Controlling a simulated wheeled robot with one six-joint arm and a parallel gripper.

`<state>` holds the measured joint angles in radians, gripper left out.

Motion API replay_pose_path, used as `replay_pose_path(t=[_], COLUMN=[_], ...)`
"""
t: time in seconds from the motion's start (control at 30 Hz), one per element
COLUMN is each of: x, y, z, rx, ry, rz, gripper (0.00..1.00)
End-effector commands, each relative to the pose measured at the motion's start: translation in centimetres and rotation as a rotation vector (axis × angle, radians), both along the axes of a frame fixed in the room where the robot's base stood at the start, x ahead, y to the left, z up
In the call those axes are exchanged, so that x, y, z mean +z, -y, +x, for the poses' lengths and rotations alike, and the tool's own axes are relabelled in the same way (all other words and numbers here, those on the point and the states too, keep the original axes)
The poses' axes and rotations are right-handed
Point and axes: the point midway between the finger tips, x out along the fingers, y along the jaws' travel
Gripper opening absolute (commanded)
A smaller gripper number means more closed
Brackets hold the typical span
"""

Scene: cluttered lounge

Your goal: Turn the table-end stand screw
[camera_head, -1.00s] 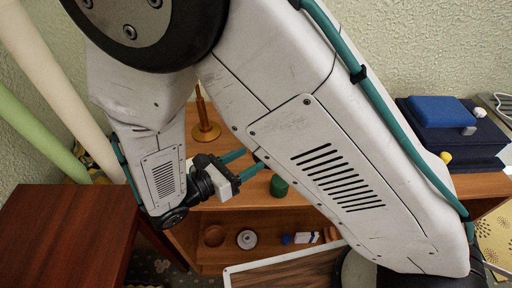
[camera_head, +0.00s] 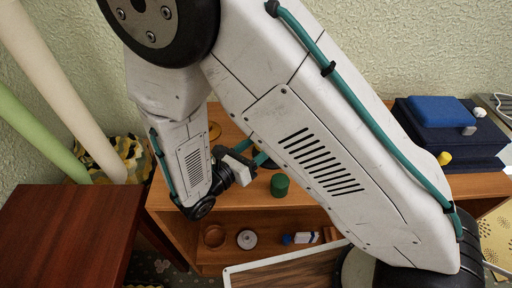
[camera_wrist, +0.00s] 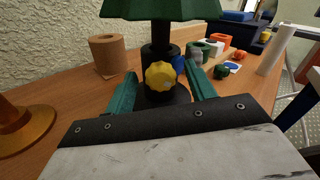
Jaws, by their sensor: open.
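In the wrist view a yellow scalloped knob (camera_wrist: 160,76) sits on the front of a black stand (camera_wrist: 156,50) with a round base and a green shade (camera_wrist: 160,9). A smaller blue knob (camera_wrist: 179,65) shows just right of the yellow one. My gripper (camera_wrist: 162,70) is open, with one teal finger on each side of the yellow knob and visible gaps between. In the head view my gripper (camera_head: 257,150) reaches over the wooden shelf unit's top (camera_head: 222,112); my own arm hides most of the stand there.
In the wrist view a brown roll (camera_wrist: 107,56) stands left of the stand, and an orange-brown round base (camera_wrist: 22,128) lies nearer left. A grey cup (camera_wrist: 203,50), an orange item (camera_wrist: 222,41) and a white cylinder (camera_wrist: 276,50) are at right. A green cylinder (camera_head: 280,185) shows in the head view.

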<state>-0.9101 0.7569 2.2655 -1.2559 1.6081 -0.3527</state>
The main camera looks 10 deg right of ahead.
Motion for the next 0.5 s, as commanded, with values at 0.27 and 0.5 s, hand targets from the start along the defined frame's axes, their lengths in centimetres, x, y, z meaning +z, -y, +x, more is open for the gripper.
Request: replay_pose_path(t=[0.27,0.5], x=[0.01,0.01], y=[-0.03,-0.06], z=[-0.03,-0.04], rx=[0.000,0.000], ry=[0.000,0.009], rz=[0.000,0.006], gripper=[0.10,0.10])
